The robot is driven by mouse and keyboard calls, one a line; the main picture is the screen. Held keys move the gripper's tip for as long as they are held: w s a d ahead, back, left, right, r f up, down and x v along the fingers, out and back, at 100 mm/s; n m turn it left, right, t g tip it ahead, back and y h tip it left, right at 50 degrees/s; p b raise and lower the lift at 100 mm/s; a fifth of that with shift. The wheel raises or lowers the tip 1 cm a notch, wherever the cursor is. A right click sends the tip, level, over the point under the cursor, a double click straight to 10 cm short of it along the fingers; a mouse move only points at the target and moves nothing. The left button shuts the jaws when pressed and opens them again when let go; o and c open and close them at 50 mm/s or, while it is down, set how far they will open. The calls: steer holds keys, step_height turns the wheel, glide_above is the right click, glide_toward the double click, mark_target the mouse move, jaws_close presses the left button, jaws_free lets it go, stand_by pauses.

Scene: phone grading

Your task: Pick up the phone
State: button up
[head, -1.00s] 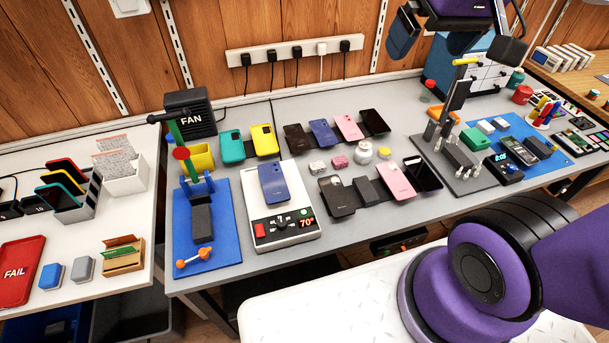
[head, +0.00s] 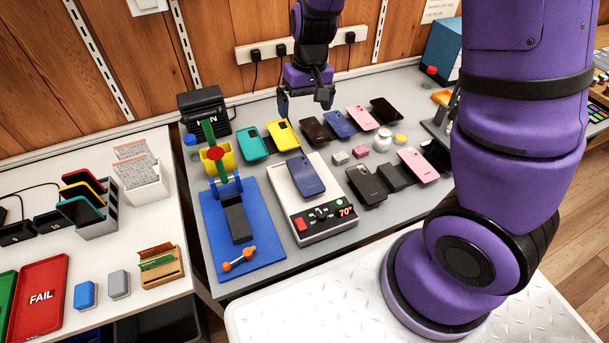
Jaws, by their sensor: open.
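My gripper (head: 305,103) is open and empty above the back of the grey bench, its fingers pointing down and spread apart. Several phones are in view, and I cannot tell which one is meant. A blue phone (head: 305,176) lies on the white heating plate (head: 335,205) with a "70°" display. In the back row are a teal phone (head: 252,144), a yellow one (head: 283,134), a dark brown one (head: 315,130), a blue one (head: 339,123), a pink one (head: 361,117) and a black one (head: 384,110). The gripper hangs over or behind the yellow and brown phones, apart from them.
In front lie a black phone (head: 367,184) and a pink phone (head: 417,164), with small jars between the rows. A red FAIL tray (head: 38,298) is at far left.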

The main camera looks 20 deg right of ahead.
steer(key=g+h, duration=0.1)
glide_toward(305, 174)
steer(key=shift+s+a+f, duration=0.1)
steer(key=shift+s+f, duration=0.1)
steer(key=shift+f, duration=1.9)
steer(key=shift+s+f, duration=0.2)
steer(key=shift+f, duration=1.85)
steer(key=shift+c, duration=0.5)
steer(key=c, duration=0.9)
steer(key=shift+r, duration=0.15)
